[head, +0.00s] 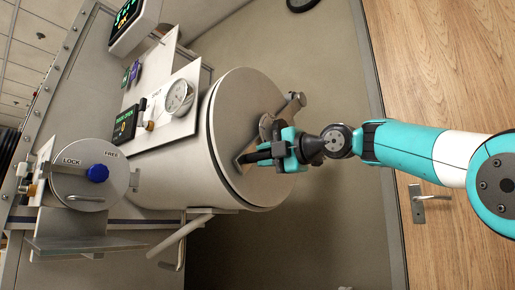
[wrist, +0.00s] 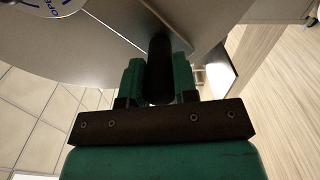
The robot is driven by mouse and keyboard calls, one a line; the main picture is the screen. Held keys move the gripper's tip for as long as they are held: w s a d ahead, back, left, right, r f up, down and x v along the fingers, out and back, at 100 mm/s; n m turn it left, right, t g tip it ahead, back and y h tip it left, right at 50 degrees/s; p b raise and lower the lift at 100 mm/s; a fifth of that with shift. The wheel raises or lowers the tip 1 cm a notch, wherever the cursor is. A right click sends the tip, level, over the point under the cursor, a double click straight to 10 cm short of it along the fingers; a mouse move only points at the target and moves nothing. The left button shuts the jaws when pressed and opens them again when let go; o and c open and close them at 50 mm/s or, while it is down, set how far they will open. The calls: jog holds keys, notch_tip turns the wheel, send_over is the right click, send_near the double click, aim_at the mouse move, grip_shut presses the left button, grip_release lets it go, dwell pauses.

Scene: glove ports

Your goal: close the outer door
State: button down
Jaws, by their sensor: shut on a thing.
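The outer door (head: 235,110) is a round pale metal disc at the end of a wide cylinder (head: 165,165) in the head view. A thin dark line runs between its rim and the cylinder; I cannot tell whether it is fully seated. A dark bar handle (head: 252,157) is on its face. My gripper (head: 274,152) is shut on this handle, in front of the door. In the wrist view, the dark handle (wrist: 160,68) stands between the two green fingers (wrist: 158,85), with the door face (wrist: 95,40) behind. My gripper hides part of the handle.
A round plate with a blue knob (head: 98,173) is marked LOCK and FREE at the left. A gauge (head: 178,96) and small displays sit above the cylinder. A bent metal bar (head: 180,238) sticks out below. A wooden door (head: 435,50) is at the right.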

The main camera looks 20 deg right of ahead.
jog(key=shift+w+d+f+n+b, duration=0.2)
jog(key=shift+w+d+f, duration=0.1)
jog(key=shift+f, duration=0.15)
jog(key=shift+w+d+f+n+b, duration=0.15)
jog(key=shift+w+d+f, duration=0.1)
jog(key=shift+f, duration=0.25)
jog(key=c, duration=0.9)
grip_release()
jog(key=shift+w+d, duration=0.1)
jog(key=shift+d, duration=0.1)
jog(key=shift+a, duration=0.1)
jog(key=v, duration=1.7)
jog(key=shift+s+p, duration=0.25)
jog(key=shift+p, duration=0.1)
